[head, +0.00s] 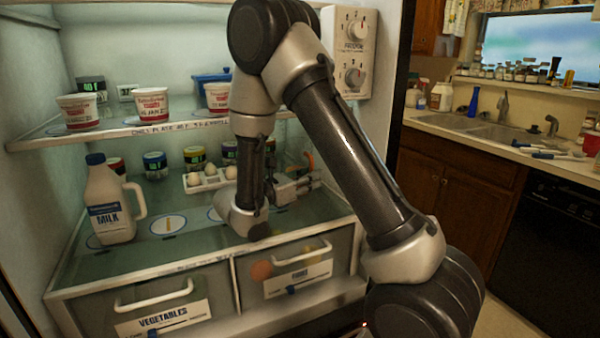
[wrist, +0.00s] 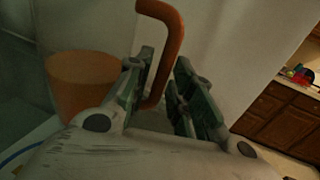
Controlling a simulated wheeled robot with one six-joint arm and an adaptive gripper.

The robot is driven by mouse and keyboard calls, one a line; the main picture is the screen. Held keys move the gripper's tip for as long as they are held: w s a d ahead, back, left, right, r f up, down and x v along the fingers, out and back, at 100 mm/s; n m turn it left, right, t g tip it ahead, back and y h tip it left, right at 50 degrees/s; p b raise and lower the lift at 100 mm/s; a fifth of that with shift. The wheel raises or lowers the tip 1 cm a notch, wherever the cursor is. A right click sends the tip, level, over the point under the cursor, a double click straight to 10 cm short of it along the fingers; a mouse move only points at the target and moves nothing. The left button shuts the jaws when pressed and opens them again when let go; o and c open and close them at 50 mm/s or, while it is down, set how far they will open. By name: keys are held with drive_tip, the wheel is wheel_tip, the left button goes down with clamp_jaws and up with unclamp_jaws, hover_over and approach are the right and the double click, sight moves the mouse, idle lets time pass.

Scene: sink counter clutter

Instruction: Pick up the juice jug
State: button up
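The juice jug's orange handle (wrist: 172,50) rises between the two fingers of my gripper (wrist: 170,95) in the wrist view. The handle's lower end is close to the left finger, with space toward the right finger; I cannot tell whether it touches. An orange tapered body (wrist: 82,85), which looks like the jug's juice, stands to the left. Its join to the handle is not clear. In the head view, my gripper (head: 305,184) is open at the shelf's right side, and a bit of orange handle (head: 308,160) shows above it. My arm hides most of the jug.
A milk jug (head: 112,205) stands at the left of the lower fridge shelf. An egg tray (head: 205,181) and several jars sit behind my arm. Tubs (head: 152,105) stand on the upper shelf. Drawers (head: 160,300) lie below. The sink counter (head: 490,135) is at right.

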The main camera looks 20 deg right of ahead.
drive_tip(key=shift+d, duration=0.4)
clamp_jaws()
drive_tip(key=shift+a+r, duration=0.1)
